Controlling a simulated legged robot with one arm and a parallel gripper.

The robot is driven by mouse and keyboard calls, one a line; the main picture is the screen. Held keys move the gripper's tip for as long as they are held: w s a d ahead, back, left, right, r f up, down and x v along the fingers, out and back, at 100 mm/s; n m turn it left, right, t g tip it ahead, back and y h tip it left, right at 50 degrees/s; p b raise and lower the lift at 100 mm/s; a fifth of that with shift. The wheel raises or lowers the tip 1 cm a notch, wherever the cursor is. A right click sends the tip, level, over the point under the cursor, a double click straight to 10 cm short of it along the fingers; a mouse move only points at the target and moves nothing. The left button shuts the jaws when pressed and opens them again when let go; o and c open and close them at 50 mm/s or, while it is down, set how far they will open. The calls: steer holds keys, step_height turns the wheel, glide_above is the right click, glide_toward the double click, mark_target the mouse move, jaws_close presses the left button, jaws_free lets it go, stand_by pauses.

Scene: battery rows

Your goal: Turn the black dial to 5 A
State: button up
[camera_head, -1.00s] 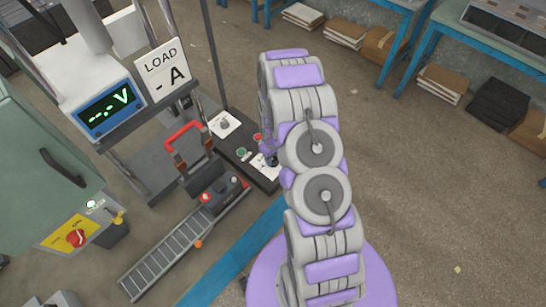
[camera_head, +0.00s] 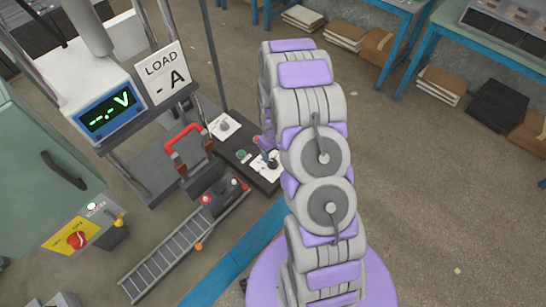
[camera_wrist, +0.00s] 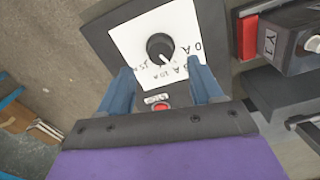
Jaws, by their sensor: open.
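The black dial (camera_wrist: 160,48) sits on a white plate (camera_wrist: 128,40) with ampere markings around it, partly readable. Its white pointer mark faces down and slightly right in the wrist view, near the "10A" lettering. In the head view the black dial (camera_head: 272,164) shows beside my arm, on the front end of the dark panel. My gripper (camera_wrist: 159,68) is open, its two blue fingers apart and empty, with their tips just below the dial in the wrist view. In the head view my gripper is mostly hidden behind my arm.
A red button (camera_wrist: 162,106) shows between my fingers. A block marked "Y1" (camera_wrist: 285,40) stands to the right. A grey knob (camera_head: 224,125) and a green button (camera_head: 241,155) are on the same panel. The display (camera_head: 107,107) reads "--.- V"; the sign (camera_head: 163,72) reads "LOAD - A".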

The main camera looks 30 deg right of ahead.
mark_target(273, 161)
step_height(273, 161, up, 12)
steer(key=shift+p, duration=0.4)
stand_by(0.4)
steer(key=s+a+r+b, duration=0.2)
steer(key=s+a+r, duration=0.7)
steer(key=s+r, duration=0.35)
steer(key=s+a+r+m+g+b, duration=0.1)
steer(key=s+a+r, duration=0.1)
steer(key=s, duration=0.8)
steer(key=s+a+r+b, duration=0.1)
steer(key=s+a+r, duration=0.2)
steer(key=s, duration=0.6)
steer(key=shift+s+r+m+g, duration=0.35)
steer(key=shift+r+m+g, duration=0.05)
steer(key=shift+r, duration=0.35)
steer(key=shift+a, duration=0.1)
steer(key=shift+c, duration=0.5)
